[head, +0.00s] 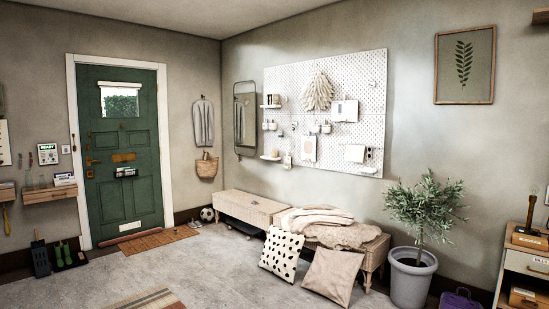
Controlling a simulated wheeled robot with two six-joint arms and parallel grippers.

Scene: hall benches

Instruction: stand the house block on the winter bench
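Two low wooden benches stand end to end along the back wall. The right bench (375,249) bears a folded blanket (312,218) and a fluffy beige throw (345,236); its wintry covers suggest the winter bench, but no label shows. The left bench (247,203) has a mostly bare top. I cannot make out a house block anywhere in the head view. Neither of my grippers is in view.
A spotted cushion (281,254) and a plain cushion (331,275) lean at the right bench's front. A potted plant (411,279) stands right of it. A drawer cabinet (524,265) is at the right edge. Grey carpet (205,275) in front is mostly clear.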

